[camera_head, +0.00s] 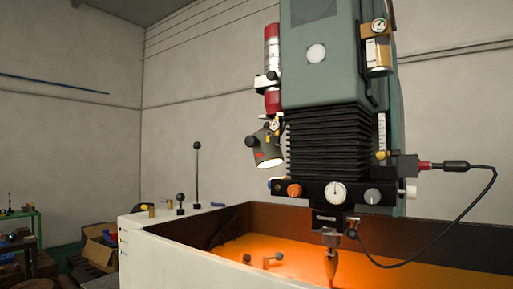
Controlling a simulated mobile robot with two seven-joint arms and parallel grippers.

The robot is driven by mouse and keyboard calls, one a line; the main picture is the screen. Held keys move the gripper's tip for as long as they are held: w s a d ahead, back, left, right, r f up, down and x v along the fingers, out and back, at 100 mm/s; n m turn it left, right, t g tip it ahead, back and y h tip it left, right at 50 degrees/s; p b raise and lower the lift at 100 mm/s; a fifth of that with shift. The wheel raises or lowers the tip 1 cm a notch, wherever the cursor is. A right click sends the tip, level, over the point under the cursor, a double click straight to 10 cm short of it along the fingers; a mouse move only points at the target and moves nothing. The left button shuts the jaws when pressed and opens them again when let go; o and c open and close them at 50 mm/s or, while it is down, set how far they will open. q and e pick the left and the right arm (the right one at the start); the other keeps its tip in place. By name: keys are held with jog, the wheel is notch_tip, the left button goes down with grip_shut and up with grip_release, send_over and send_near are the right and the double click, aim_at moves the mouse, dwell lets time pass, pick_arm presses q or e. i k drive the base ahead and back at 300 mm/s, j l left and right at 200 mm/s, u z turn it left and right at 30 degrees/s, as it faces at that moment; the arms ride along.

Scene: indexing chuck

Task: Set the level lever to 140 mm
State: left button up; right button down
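Two ball-topped levers stand at the left back corner of the machine's tank (165,258). One is a tall thin rod with a black knob (196,172), standing upright. The other is a short lever with a black knob (180,199), just left of and in front of it. I cannot tell which one is the level lever, and no millimetre scale is readable beside them. Neither gripper is in view.
The tank holds glowing orange liquid (235,246), with small knobbed fittings (267,260) in it. A green machine head (325,60) with a dial and knobs hangs above. A black cable (488,190) loops at right. Boxes (98,247) and a green-framed table (22,216) stand at left.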

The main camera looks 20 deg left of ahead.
aim_at(197, 145)
jog(key=i+j+z, duration=0.1)
jog(key=j+z, duration=0.2)
jog(key=j, duration=0.75)
jog(key=j+z, duration=0.3)
jog(key=j, duration=0.8)
